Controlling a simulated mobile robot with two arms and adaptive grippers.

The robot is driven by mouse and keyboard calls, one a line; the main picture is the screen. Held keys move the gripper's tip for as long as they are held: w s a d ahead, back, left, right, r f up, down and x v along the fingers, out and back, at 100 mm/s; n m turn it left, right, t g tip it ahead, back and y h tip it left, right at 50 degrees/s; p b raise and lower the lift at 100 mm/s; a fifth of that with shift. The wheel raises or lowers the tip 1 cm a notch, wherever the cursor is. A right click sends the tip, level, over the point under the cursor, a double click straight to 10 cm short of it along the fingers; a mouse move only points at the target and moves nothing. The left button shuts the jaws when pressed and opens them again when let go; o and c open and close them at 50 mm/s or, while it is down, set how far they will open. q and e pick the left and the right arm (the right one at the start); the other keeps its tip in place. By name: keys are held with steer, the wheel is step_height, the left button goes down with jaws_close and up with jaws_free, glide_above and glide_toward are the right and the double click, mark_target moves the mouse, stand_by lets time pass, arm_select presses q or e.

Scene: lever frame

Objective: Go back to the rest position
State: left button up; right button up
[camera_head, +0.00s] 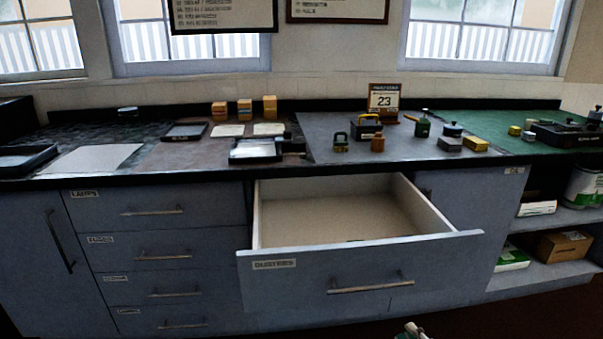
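My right gripper (411,331) shows only as a small part at the bottom edge, right of centre. It is low, in front of and below the open drawer (362,254), and apart from it as far as I can see. Most of it is cut off, so its fingers cannot be judged. My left gripper is not in view. The drawer, labelled "DUSTERS", is pulled out, and its visible inside looks mostly bare, with a small dark patch by the front wall.
A long counter (200,172) carries trays, pads, a bright-topped box (255,149), a calendar (384,98) and several small blocks and tools. Closed drawers (155,213) stand at left. Open shelves (553,217) with boxes stand at right. The open drawer juts toward me.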

step_height(320, 180, down, 12)
steer(key=s+d+m+g+h, duration=0.1)
steer(key=d+m+g+h, duration=0.15)
steer(key=m+h, duration=0.4)
steer(key=s+a+f+m+g, duration=0.1)
steer(key=s+f+m+g, duration=0.4)
steer(key=f, duration=0.5)
steer(key=s+a+f+m+g, duration=0.2)
steer(key=s+f+m+g, duration=0.15)
steer(key=s+f, duration=0.5)
steer(key=s+a+f+m+g+p, duration=0.1)
steer(key=s+a+f+m+g, duration=0.1)
steer(key=s+a+f+g, duration=0.3)
steer(key=s+a+f+m, duration=0.1)
steer(key=s+f+m, duration=0.15)
steer(key=s, duration=0.45)
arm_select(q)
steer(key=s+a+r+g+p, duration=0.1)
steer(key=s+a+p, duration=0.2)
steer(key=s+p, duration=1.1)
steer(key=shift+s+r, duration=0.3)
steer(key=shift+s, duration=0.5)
arm_select(e)
steer(key=s+d+r+n+g, duration=0.1)
steer(key=s+d, duration=0.2)
steer(key=s, duration=1.1)
steer(key=shift+s, duration=0.4)
steer(key=shift+d+r+y, duration=0.1)
steer(key=shift+y, duration=0.15)
